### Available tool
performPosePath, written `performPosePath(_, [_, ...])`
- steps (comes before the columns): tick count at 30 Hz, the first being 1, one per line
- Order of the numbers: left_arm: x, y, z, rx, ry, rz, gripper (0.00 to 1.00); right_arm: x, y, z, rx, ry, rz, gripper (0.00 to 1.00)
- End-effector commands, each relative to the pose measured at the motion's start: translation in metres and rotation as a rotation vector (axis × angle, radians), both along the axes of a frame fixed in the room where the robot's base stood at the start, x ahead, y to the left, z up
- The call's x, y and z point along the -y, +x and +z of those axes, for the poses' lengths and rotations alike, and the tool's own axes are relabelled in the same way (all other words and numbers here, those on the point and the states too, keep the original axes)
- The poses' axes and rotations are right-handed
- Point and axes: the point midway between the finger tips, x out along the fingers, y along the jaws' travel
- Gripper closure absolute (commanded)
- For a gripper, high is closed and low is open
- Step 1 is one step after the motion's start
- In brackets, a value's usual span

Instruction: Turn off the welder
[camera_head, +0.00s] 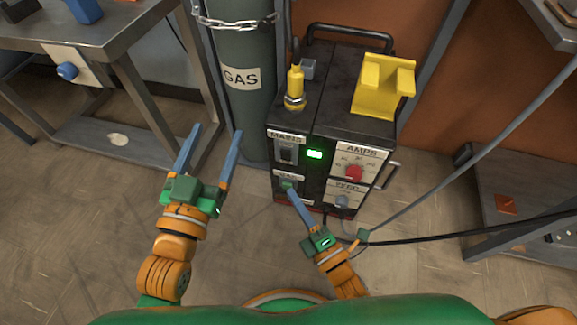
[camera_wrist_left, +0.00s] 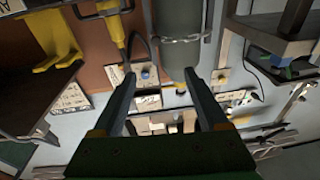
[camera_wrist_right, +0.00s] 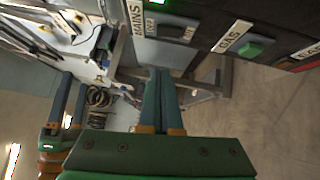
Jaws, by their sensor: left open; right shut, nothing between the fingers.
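The welder (camera_head: 318,125) is a dark box with a lit green display (camera_head: 314,154). Its front has a MAINS switch (camera_head: 287,154), a GAS switch (camera_head: 288,184) with a green part, and a red AMPS knob (camera_head: 354,172). My right gripper (camera_head: 292,194) is shut and empty, its tips over the lower left front, close to the GAS switch in the head view. In the right wrist view the shut fingers (camera_wrist_right: 160,75) point below the MAINS plate (camera_wrist_right: 168,30), with the green GAS switch (camera_wrist_right: 257,48) to the right. Contact cannot be told. My left gripper (camera_head: 215,130) is open and empty, left of the welder.
A chained GAS cylinder (camera_head: 240,105) stands left of the welder. A yellow holder (camera_head: 385,82) and a yellow fitting (camera_head: 295,85) sit on top. Cables (camera_head: 450,238) run right from the front. A metal table (camera_head: 100,38) stands at left. The floor between is clear.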

Motion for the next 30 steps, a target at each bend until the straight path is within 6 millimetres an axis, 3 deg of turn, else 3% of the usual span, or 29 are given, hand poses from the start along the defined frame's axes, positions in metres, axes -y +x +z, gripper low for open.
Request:
performPosePath(11, [0.005,-0.027,0.074,0.419,-0.096,-0.037,0.23,-0.026,0.050,0.004,0.002,0.001,0.000,1.00])
performPosePath(15, [0.005,-0.043,0.095,0.551,-0.128,-0.049,0.23,-0.018,0.071,0.007,0.003,-0.002,0.002,1.00])
performPosePath(21, [0.004,-0.057,0.110,0.651,-0.152,-0.058,0.23,-0.013,0.084,0.009,0.001,0.000,0.001,1.00])
performPosePath(30, [0.004,-0.059,0.113,0.663,-0.156,-0.059,0.23,-0.012,0.086,0.009,-0.001,0.000,0.000,1.00])
